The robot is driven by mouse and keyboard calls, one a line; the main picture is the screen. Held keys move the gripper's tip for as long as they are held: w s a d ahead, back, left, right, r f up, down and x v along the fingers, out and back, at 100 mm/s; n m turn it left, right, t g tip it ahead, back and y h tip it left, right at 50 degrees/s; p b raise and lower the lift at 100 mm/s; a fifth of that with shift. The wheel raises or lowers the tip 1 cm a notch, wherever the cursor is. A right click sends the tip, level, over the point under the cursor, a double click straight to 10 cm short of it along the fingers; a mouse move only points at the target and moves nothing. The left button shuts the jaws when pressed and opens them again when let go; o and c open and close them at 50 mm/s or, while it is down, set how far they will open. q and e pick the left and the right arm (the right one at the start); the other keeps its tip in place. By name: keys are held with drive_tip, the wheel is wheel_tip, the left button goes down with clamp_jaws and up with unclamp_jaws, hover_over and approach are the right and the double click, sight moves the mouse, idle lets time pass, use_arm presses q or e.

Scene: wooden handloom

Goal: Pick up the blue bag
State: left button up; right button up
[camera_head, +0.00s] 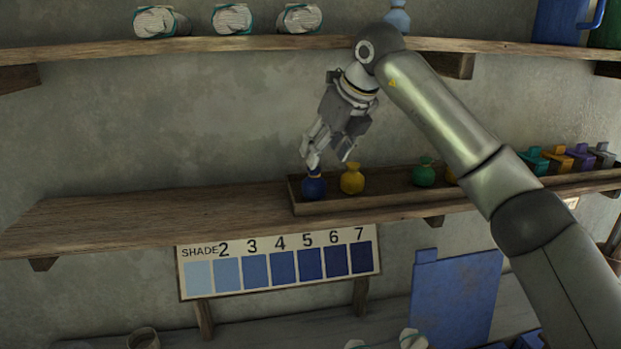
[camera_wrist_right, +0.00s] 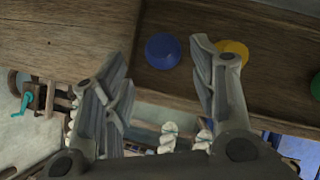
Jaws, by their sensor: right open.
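The blue bag (camera_head: 314,187) is small and round with a tied neck. It sits at the left end of a wooden tray (camera_head: 380,204) on the middle shelf. My right gripper (camera_head: 328,158) is open just above the bag, and one finger overlaps the bag's neck in the head view. In the right wrist view the bag (camera_wrist_right: 163,51) lies ahead of the gap between the open fingers (camera_wrist_right: 160,70), nearer the right finger. I cannot tell whether a finger touches it. My left gripper is not in view.
A yellow bag (camera_head: 352,179) stands close to the right of the blue bag, and the right finger partly covers it in the wrist view. A green bag (camera_head: 424,173) is further right. The shelf (camera_head: 150,213) left of the tray is clear. An upper shelf (camera_head: 200,50) runs above.

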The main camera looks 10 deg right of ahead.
sight(317, 174)
drive_tip(key=x, duration=0.1)
drive_tip(key=p+x, duration=0.1)
drive_tip(key=x, duration=0.1)
drive_tip(key=shift+a+f, duration=0.15)
drive_tip(key=shift+f, duration=0.2)
drive_tip(key=shift+w+f, duration=0.15)
drive_tip(key=shift+f, duration=0.15)
drive_tip(key=shift+w+f+p, duration=0.15)
drive_tip(key=shift+f+p, duration=0.05)
drive_tip(key=shift+p, duration=0.15)
drive_tip(key=p+x, duration=0.1)
drive_tip(key=x, duration=0.1)
drive_tip(key=p+x, duration=0.1)
drive_tip(key=x, duration=0.1)
drive_tip(key=shift+s+f+p, duration=0.15)
drive_tip(key=shift+s+p, duration=0.15)
drive_tip(key=shift+p, duration=0.1)
drive_tip(key=shift+w+f, duration=0.25)
drive_tip(key=shift+f, duration=0.2)
drive_tip(key=c, duration=0.7)
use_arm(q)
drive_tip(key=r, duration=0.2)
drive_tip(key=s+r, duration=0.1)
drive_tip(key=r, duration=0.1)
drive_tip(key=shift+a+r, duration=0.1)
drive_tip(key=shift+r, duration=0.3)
use_arm(e)
drive_tip(key=shift+c, duration=0.5)
